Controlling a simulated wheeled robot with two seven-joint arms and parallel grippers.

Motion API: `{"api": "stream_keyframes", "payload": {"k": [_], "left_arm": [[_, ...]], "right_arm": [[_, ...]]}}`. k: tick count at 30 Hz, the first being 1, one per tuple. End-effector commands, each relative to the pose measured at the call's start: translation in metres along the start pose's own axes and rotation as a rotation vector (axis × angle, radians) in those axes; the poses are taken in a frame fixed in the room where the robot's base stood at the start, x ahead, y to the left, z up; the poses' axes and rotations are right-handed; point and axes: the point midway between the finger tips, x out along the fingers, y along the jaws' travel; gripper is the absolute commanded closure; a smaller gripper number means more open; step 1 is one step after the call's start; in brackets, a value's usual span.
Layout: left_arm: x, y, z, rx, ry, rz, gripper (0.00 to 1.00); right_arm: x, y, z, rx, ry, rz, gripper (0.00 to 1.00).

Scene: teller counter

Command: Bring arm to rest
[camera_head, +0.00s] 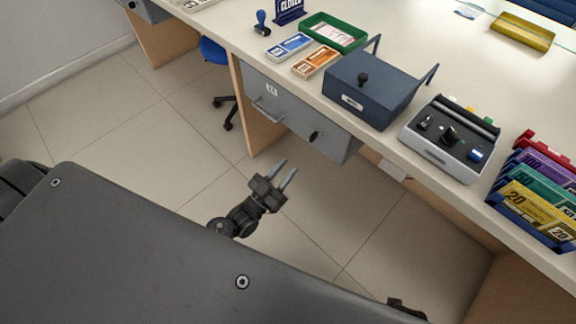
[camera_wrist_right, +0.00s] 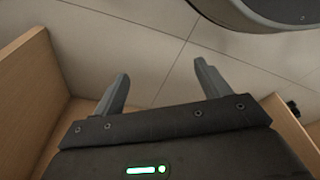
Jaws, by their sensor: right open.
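My left gripper (camera_head: 284,174) shows in the head view, below the front edge of the counter and over the tiled floor. Its two fingers are apart with nothing between them. My right gripper (camera_wrist_right: 163,82) shows in the right wrist view with its fingers spread and empty, over floor tiles. In the head view only a small dark part of what may be my right arm shows at the bottom edge; its gripper is hidden there.
The counter (camera_head: 300,85) holds a dark blue box (camera_head: 372,90), a grey device (camera_head: 450,140), banknote holders (camera_head: 535,190) and a green tray (camera_head: 335,32). A grey drawer (camera_head: 290,110) hangs under it. Wooden panels (camera_wrist_right: 30,90) flank my right gripper. Open floor lies before the counter.

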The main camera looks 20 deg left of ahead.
Motion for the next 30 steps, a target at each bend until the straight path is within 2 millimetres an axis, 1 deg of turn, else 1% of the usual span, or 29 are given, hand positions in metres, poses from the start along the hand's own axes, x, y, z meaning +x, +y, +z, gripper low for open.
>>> {"api": "stream_keyframes", "payload": {"k": [9,11,14,15,17,18,19,20,21,22,23,24,26,27,29,30], "left_arm": [[-0.001,0.0,0.002,-0.001,-0.014,-0.002,0.71],[-0.005,-0.001,0.01,-0.003,-0.054,-0.007,0.71],[-0.024,-0.001,0.041,-0.012,-0.209,-0.026,0.71],[-0.038,-0.001,0.059,-0.016,-0.303,-0.037,0.71],[-0.067,0.001,0.089,-0.025,-0.464,-0.054,0.71],[-0.092,0.002,0.108,-0.03,-0.58,-0.066,0.71],[-0.113,0.003,0.122,-0.034,-0.67,-0.076,0.71],[-0.135,0.004,0.134,-0.037,-0.758,-0.084,0.71],[-0.165,0.006,0.147,-0.04,-0.871,-0.095,0.71],[-0.188,0.007,0.156,-0.043,-0.954,-0.102,0.71],[-0.212,0.009,0.162,-0.045,-1.036,-0.11,0.71],[-0.244,0.011,0.168,-0.047,-1.141,-0.12,0.71],[-0.291,0.014,0.173,-0.049,-1.293,-0.134,0.71],[-0.321,0.017,0.172,-0.05,-1.384,-0.142,0.71],[-0.361,0.02,0.169,-0.051,-1.509,-0.154,0.71],[-0.385,0.021,0.165,-0.05,-1.582,-0.161,0.71]], "right_arm": [[0.001,0.003,-0.001,-0.001,0.003,0.004,0.24],[0.003,0.003,0.002,-0.002,-0.002,0.004,0.24],[0.009,0.001,0.013,-0.004,-0.016,0.004,0.24],[0.013,0.001,0.02,-0.006,-0.023,0.004,0.24],[0.018,0.001,0.034,-0.009,-0.035,0.003,0.24],[0.022,0.001,0.044,-0.011,-0.042,0.003,0.24],[0.025,0.001,0.052,-0.013,-0.048,0.003,0.24],[0.028,0.001,0.06,-0.014,-0.054,0.003,0.24],[0.03,0.002,0.072,-0.016,-0.06,0.003,0.24],[0.032,0.002,0.08,-0.018,-0.065,0.003,0.24],[0.033,0.002,0.088,-0.019,-0.07,0.003,0.24],[0.034,0.003,0.1,-0.021,-0.077,0.004,0.24],[0.034,0.004,0.117,-0.023,-0.087,0.004,0.24],[0.033,0.005,0.127,-0.025,-0.092,0.005,0.24],[0.032,0.006,0.141,-0.027,-0.099,0.005,0.24],[0.031,0.006,0.149,-0.029,-0.104,0.005,0.24]]}}
